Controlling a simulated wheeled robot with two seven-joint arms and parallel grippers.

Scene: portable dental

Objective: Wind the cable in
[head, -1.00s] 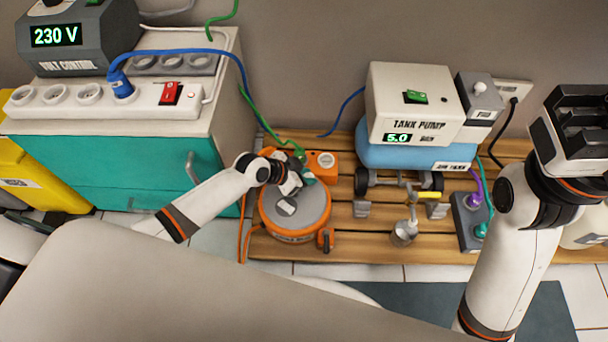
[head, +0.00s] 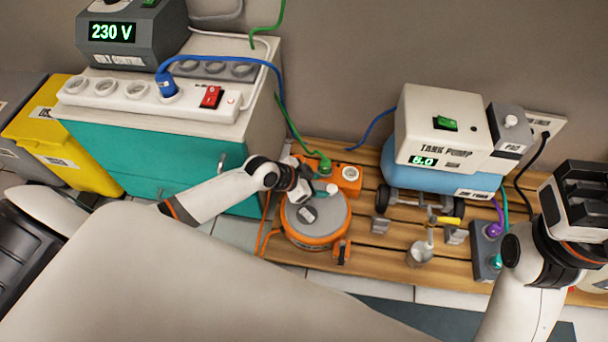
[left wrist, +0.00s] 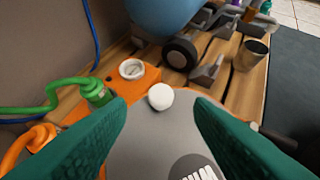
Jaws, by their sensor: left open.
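The cable reel (head: 322,228) stands on the wooden pallet, with a grey round top and an orange body. Its orange cable (head: 266,222) runs down at its left side. A white knob (left wrist: 161,96) stands on the reel's top near the rim. My left gripper (head: 314,188) is over the top's back part. In the left wrist view its green fingers (left wrist: 161,112) are spread apart, with the knob beyond and between the tips; nothing is held. My right gripper (head: 582,190) is raised at the right edge, away from the reel; its jaw gap is unclear.
An orange socket box (head: 347,178) with a green plug (head: 325,166) sits behind the reel. The tank pump (head: 440,135) and a metal cup (head: 420,254) are to its right. The teal cabinet (head: 140,165) stands left. Bare pallet slats lie between reel and pump.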

